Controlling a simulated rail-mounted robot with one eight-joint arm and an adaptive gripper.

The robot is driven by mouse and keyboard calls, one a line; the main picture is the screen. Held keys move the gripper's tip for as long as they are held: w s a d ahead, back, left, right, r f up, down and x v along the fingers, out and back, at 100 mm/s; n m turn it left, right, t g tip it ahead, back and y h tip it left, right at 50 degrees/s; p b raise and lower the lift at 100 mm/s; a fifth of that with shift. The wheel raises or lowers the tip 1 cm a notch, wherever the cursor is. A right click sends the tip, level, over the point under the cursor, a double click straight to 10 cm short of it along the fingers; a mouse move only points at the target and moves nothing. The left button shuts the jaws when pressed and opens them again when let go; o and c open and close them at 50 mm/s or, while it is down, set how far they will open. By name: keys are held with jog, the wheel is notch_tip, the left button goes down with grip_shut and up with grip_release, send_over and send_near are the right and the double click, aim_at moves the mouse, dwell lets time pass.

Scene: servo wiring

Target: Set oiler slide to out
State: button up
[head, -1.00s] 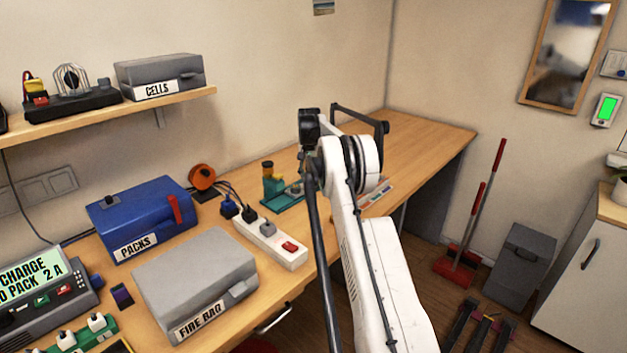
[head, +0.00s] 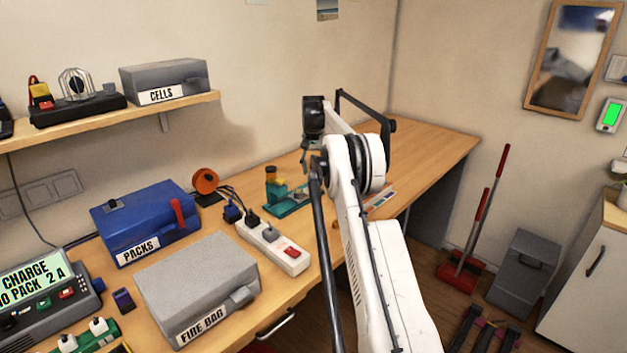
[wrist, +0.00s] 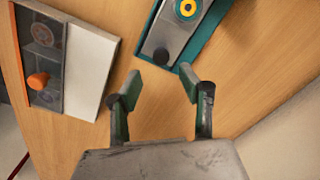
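The oiler (head: 284,201) is a teal-green base with an amber-topped bottle, standing on the bench beyond the power strip. In the wrist view, a green-edged device with a yellow ring, apparently the oiler (wrist: 192,28), lies at the top. It has a grey strip with a dark round knob (wrist: 161,56), which looks like the slide; its setting cannot be read. My gripper (wrist: 160,82) is open and empty, with its fingertips just below the knob end in the picture. I see no contact.
A pale panel (wrist: 88,75) with an orange knob (wrist: 38,81) lies left of the gripper in the wrist view. The power strip (head: 272,247), blue PACKS box (head: 145,222) and grey FIRE BAG box (head: 197,285) stand nearer on the bench. The bench's far end is clear.

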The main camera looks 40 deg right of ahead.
notch_tip(320, 180, up, 6)
dwell(0.4)
jog(key=shift+r, duration=0.1)
jog(key=s+a+r+n+t, duration=0.2)
jog(key=s+a+r, duration=0.1)
jog(key=a+r, duration=1.2)
jog(key=s+a+r+n+t+h, duration=0.1)
jog(key=s+a+r, duration=0.1)
jog(key=s+a, duration=0.4)
jog(key=s+a+r+n, duration=0.2)
jog(key=s+a+r, duration=0.15)
jog(key=a, duration=0.55)
jog(key=s+a+f+n+t, duration=0.1)
jog(key=s+a, duration=0.4)
jog(key=s, duration=0.3)
jog(key=s+a+f+n+t, duration=0.1)
jog(key=s+a+f, duration=0.1)
jog(key=s+a, duration=0.5)
jog(key=s+a+f+n+t, duration=0.1)
jog(key=s+a+f, duration=0.2)
jog(key=s+f, duration=0.2)
jog(key=s+a+f+n+t+y, duration=0.1)
jog(key=s+a+f, duration=0.2)
jog(key=s, duration=0.9)
notch_tip(320, 180, down, 3)
jog(key=shift+f, duration=0.1)
